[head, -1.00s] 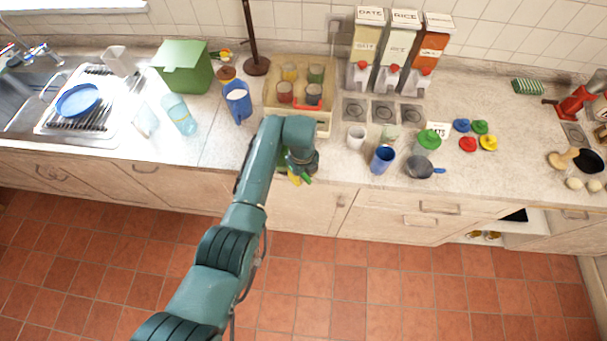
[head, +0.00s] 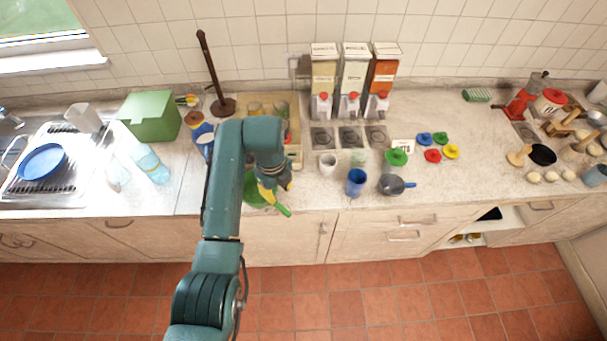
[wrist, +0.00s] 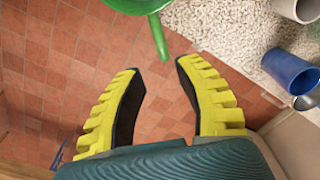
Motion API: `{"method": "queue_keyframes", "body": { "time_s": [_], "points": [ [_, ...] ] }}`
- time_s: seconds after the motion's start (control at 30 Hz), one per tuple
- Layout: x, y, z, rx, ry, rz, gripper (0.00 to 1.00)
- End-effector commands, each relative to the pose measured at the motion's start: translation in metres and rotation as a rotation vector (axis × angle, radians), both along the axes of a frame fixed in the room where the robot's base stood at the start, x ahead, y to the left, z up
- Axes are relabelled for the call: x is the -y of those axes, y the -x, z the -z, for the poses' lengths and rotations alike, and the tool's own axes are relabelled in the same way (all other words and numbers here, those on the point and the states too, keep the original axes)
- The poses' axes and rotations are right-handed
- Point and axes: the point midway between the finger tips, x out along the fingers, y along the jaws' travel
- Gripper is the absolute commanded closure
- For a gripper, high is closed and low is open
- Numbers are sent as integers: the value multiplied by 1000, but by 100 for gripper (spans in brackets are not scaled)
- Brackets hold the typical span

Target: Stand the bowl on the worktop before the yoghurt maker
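My gripper (head: 275,194) hangs at the worktop's front edge. In the wrist view its two yellow-padded fingers (wrist: 156,72) are wide apart with nothing between them. A green bowl-like vessel with a straight handle (head: 256,190) is beside the gripper, partly hidden by my arm. In the wrist view its rim (wrist: 133,4) is cut off at the top, and its handle points toward the gap between the fingers. The yoghurt maker, a beige box (head: 294,152) with jars, stands behind my arm, partly covered. A round blue dish (head: 42,162) lies in the rack by the sink.
A blue cup (head: 356,182), a white cup (head: 327,164) and a grey saucepan (head: 392,185) stand right of the gripper. A blue jug (head: 204,142) and a green box (head: 150,116) are to the left. Dispensers (head: 352,80) stand at the back.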

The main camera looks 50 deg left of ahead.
Motion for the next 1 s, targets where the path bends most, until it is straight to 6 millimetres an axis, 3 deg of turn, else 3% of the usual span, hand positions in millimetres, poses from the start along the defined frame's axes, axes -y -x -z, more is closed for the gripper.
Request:
{"method": "queue_keyframes", "body": {
  "time_s": [0.23,0.37,0.47,0.53,0.6,0.67,0.77,0.83,0.9,1.0],
  "points": [
    [1,-3,-1,6,-6,-5,66],
    [17,-42,-21,125,-98,-105,66],
    [55,-100,-63,373,-183,-283,66],
    [96,-137,-107,605,-176,-427,66],
    [145,-160,-156,843,-95,-560,66],
    [192,-169,-202,1038,35,-661,66],
    [273,-156,-280,1311,361,-795,66],
    [323,-130,-330,1435,640,-854,66],
    [363,-97,-371,1496,911,-887,66],
    [397,-55,-410,1513,1210,-901,66]
  ]
}}
